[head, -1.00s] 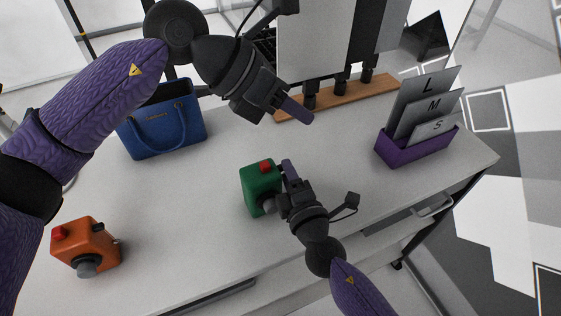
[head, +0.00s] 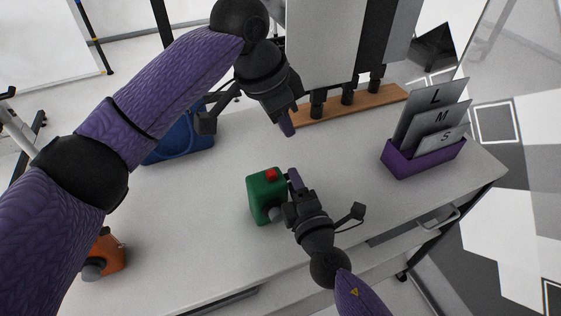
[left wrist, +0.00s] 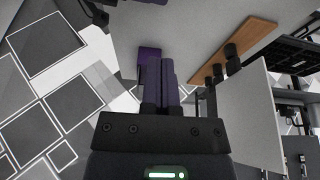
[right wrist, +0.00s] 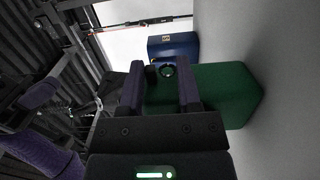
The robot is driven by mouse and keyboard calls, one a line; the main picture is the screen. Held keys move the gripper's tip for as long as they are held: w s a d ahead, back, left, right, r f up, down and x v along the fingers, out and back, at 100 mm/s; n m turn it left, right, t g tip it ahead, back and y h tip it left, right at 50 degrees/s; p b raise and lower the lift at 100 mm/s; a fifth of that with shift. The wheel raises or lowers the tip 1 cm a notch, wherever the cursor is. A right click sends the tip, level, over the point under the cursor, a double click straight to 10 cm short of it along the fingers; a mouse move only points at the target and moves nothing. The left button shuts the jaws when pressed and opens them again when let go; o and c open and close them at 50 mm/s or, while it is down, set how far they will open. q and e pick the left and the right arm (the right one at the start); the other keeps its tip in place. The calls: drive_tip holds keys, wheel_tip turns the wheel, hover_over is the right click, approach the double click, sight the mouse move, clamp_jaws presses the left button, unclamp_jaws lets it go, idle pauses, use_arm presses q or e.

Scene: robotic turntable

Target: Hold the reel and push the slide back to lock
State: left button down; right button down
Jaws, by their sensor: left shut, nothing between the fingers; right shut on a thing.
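A green box (head: 264,195) with a red button (head: 271,174) and a grey knob (head: 277,213) stands on the white table in the head view. I cannot tell which parts are the reel and the slide. My right gripper (head: 294,180) is at its right side. In the right wrist view, the fingers (right wrist: 159,72) straddle part of the green box (right wrist: 225,95), with a small dark round part (right wrist: 168,71) between them; the exact grip is partly hidden. My left gripper (head: 288,127) is shut and empty above the table, behind the green box. Its fingers (left wrist: 158,72) are together in the left wrist view.
An orange box (head: 107,258) is partly behind my left arm. A wooden strip (head: 340,107) with black supports lies behind. A purple holder (head: 425,160) with letter cards stands right. Table space around the green box is clear.

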sight(268, 173)
use_arm(q)
drive_tip(key=shift+f, duration=0.1)
use_arm(e)
drive_tip(key=shift+f, duration=0.15)
use_arm(q)
wheel_tip(268, 173, down, 9)
drive_tip(key=shift+a+f, duration=0.1)
drive_tip(key=shift+f, duration=0.1)
drive_tip(key=shift+s+a, duration=0.1)
drive_tip(key=shift+a, duration=0.2)
drive_tip(key=shift+s+a, duration=0.25)
drive_tip(key=shift+a, duration=0.4)
drive_tip(key=shift+s+a, duration=0.25)
drive_tip(key=shift+a, duration=0.35)
